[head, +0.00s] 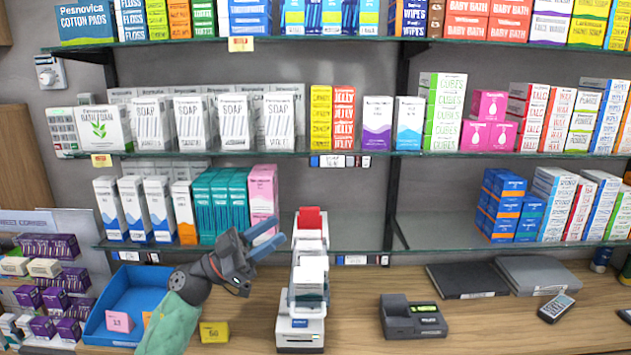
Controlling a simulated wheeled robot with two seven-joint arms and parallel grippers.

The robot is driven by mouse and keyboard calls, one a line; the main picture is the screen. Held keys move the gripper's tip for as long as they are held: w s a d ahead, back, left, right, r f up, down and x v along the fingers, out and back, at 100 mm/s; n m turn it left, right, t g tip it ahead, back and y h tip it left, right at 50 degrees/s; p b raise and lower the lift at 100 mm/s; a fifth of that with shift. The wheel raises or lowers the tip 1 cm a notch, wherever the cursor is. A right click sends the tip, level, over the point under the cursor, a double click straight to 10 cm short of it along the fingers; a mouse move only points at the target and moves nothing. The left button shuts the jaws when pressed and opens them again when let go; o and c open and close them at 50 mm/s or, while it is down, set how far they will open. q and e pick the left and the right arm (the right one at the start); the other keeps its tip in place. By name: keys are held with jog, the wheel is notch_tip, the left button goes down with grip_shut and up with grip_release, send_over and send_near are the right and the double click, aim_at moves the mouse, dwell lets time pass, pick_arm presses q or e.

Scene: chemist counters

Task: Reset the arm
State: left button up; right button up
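My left arm (180,310) comes up from the lower left over the counter. My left gripper (279,228) points to the right and slightly up, in front of the lowest glass shelf's right-of-pink-boxes gap. Its two blue fingers are apart, with nothing visible between them. The fingertips are just left of a white stacked rack (308,280) with a red item (310,218) on top; I cannot tell whether they touch it. My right gripper is not in view.
A blue tray (93,325) with pink and orange tags and a yellow block (214,332) lie at left. A dark card terminal (413,316), closed laptops (466,280) and a handset (556,308) lie at right. Boxed goods fill glass shelves (345,233) behind.

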pick_arm(q)
jog(key=a+f+n+t+y, duration=1)
jog(key=f+n+t+y, duration=0.1)
jog(key=n+t+y, duration=0.65)
jog(key=s+a+f+n+g+y, duration=0.2)
jog(key=s+f+g+y, duration=0.1)
jog(key=f, duration=0.4)
jog(key=s+a+f+n+g+y, duration=0.2)
jog(key=f+g+y, duration=0.15)
jog(key=f, duration=0.45)
jog(key=s+f+m+g, duration=0.2)
jog(key=s+f+g, duration=0.5)
jog(key=s+f, duration=0.65)
jog(key=s+d+f+m+g+h, duration=0.1)
jog(key=s+f+m+g, duration=0.15)
jog(key=s, duration=0.45)
jog(key=s+d+f+m+g, duration=0.1)
jog(key=s+f+g, duration=0.3)
jog(key=s, duration=0.4)
jog(key=s+d+f+g, duration=0.1)
jog(key=s+f, duration=0.1)
jog(key=f, duration=1.7)
jog(key=s+d+f+g, duration=0.1)
jog(key=s+d+f, duration=0.1)
jog(key=f, duration=1.8)
jog(key=shift+s+d+f, duration=0.2)
jog(key=shift+s+d, duration=0.1)
jog(key=shift+s, duration=0.2)
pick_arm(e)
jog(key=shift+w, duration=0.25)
